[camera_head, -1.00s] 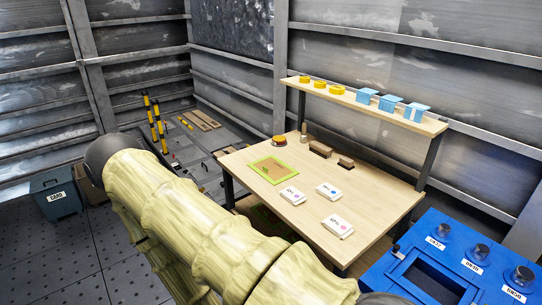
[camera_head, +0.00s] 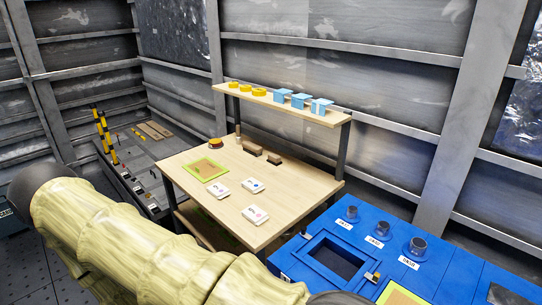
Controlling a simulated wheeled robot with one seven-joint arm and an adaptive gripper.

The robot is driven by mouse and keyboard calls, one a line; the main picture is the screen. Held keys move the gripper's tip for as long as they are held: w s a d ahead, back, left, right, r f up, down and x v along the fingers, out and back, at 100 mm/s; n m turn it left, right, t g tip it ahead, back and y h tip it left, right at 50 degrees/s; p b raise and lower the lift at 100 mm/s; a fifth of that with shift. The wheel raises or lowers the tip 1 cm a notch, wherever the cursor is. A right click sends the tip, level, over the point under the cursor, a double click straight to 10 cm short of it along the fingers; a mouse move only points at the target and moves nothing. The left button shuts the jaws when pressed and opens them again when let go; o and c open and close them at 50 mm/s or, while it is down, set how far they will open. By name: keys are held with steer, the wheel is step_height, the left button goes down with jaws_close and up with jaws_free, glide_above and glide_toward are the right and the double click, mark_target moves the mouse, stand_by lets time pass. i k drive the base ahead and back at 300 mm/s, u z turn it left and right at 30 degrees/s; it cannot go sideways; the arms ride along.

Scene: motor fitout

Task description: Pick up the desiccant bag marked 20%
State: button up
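Three small white bags lie flat on the wooden table, apart from each other. One bag (camera_head: 221,189) is at the left with a pinkish mark, one bag (camera_head: 252,185) is behind it to the right with a blue dot, and one bag (camera_head: 255,214) is nearest the front with a pink dot. Their printed markings are too small to read, so I cannot tell which one is 20%. My arm, in a pale yellow cover, crosses the lower left of the view. My gripper is out of view.
The wooden table (camera_head: 290,196) has a green-edged mat (camera_head: 222,166), an orange-topped round item (camera_head: 215,143) and brown blocks (camera_head: 252,148). A raised shelf (camera_head: 335,117) holds yellow rings and blue boxes. A blue cabinet (camera_head: 400,247) with knobs and a recess stands at the right front.

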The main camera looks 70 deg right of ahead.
mark_target(252, 185)
steer(key=z, duration=0.05)
steer(key=k, duration=0.15)
steer(key=z, duration=0.95)
